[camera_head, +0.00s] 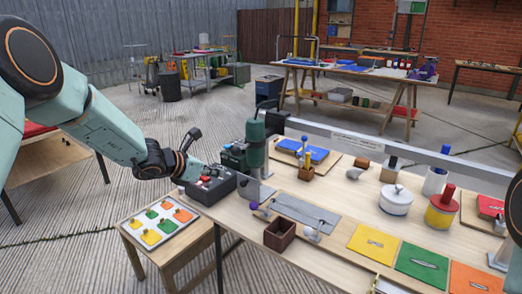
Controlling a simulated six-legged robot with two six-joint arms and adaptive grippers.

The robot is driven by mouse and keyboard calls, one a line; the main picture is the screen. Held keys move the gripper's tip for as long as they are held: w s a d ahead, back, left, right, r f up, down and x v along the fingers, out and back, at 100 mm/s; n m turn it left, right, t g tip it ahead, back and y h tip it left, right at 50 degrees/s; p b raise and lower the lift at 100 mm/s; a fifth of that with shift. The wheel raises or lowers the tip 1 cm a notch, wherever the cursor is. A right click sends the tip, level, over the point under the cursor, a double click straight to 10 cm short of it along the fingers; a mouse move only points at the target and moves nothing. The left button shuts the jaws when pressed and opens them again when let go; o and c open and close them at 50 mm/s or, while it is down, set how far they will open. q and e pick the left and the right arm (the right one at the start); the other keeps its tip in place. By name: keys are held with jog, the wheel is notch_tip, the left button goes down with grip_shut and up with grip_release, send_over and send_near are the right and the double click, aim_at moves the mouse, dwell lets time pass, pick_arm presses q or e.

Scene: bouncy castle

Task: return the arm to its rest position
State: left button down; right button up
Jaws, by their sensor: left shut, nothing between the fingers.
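My left arm (105,130) reaches in from the left edge, over the near left end of the workbench. My left gripper (187,160) is shut and empty. It is just above and behind a dark grey box with red buttons (211,185); I cannot tell if they touch.
A green machine (256,145) stands close right of the left gripper. The workbench (335,190) also holds a brown bin (280,234), a white pot (396,200) and coloured plates. A low stool (130,243) with a shape tray stands front left.

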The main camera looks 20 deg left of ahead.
pick_arm(q)
jog(key=s+a+f+m+g+y, duration=0.1)
jog(key=s+f+m+g+y, duration=0.55)
jog(key=s+f+m, duration=1.05)
jog(key=s+d+f+m+g, duration=0.1)
jog(key=s+d+f+m, duration=0.1)
jog(key=s, duration=0.8)
jog(key=s+d+f+m+g+h, duration=0.1)
jog(key=s+d+f+m, duration=0.2)
jog(key=s+m, duration=0.4)
jog(key=s+d+f+m+g+h, duration=0.1)
jog(key=s+d+f+m+g, duration=0.1)
jog(key=s, duration=1.2)
jog(key=d+f+m, duration=0.1)
jog(key=d+m, duration=0.1)
jog(key=shift+s+d+f+m, duration=0.25)
jog(key=shift+s+d+m, duration=0.05)
jog(key=shift+d, duration=0.1)
jog(key=c, duration=2)
grip_release()
jog(key=shift+c, duration=0.2)
